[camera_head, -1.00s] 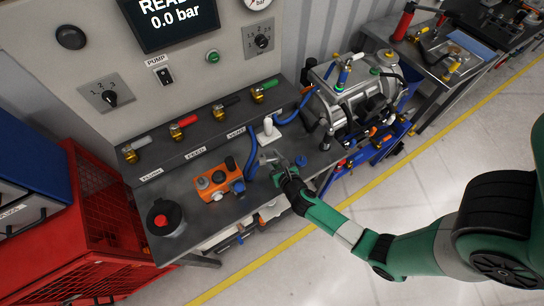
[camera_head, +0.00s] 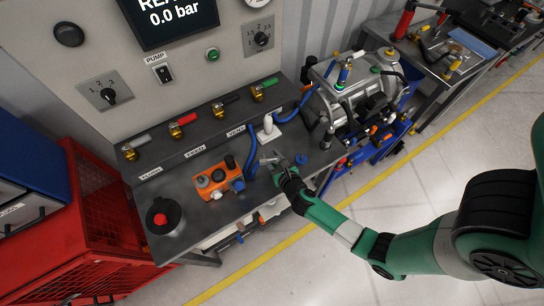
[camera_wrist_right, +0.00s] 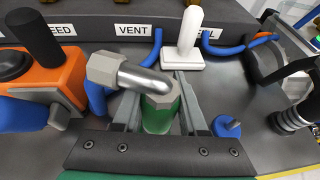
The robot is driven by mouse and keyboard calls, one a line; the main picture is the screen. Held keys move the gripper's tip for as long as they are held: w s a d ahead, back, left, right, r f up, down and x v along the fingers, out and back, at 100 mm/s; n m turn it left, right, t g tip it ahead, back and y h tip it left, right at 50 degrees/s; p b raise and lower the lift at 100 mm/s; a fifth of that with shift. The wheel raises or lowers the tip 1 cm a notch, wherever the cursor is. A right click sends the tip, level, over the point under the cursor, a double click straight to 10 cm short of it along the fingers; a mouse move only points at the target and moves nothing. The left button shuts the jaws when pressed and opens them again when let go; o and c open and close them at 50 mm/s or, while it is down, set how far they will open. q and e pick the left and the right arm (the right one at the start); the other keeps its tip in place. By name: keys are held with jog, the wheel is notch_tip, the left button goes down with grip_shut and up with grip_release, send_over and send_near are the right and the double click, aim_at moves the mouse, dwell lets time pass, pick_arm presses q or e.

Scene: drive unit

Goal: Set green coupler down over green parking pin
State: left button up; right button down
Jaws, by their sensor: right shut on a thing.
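My right gripper (camera_wrist_right: 158,112) is shut on the green coupler (camera_wrist_right: 159,117), which has a hex collar and a bent metal elbow on top. In the head view the right gripper (camera_head: 274,167) is over the front right part of the bench, and the coupler is small and mostly covered there. In the right wrist view the coupler looks upright between the fingers. I cannot make out the green parking pin; whatever is under the coupler is hidden. I cannot tell whether the coupler touches anything below. My left gripper is not in view.
A blue pin (camera_wrist_right: 228,126) stands close to the right of the gripper. A white post on a base (camera_wrist_right: 188,42) stands behind it. An orange block (camera_head: 214,178) with knobs and blue hoses (camera_head: 250,155) lie to the left. The steel drive unit (camera_head: 345,100) is at the right.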

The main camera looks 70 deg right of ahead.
jog(key=shift+f, duration=0.3)
dwell(0.4)
jog(key=shift+c, duration=1.8)
grip_release()
jog(key=shift+s+a, duration=0.1)
jog(key=shift+s+a+r, duration=0.2)
jog(key=shift+a, duration=0.05)
jog(key=p+v, duration=0.1)
jog(key=v, duration=0.9)
jog(key=shift+s+a, duration=0.15)
jog(key=shift+s, duration=0.1)
jog(key=shift+r, duration=0.2)
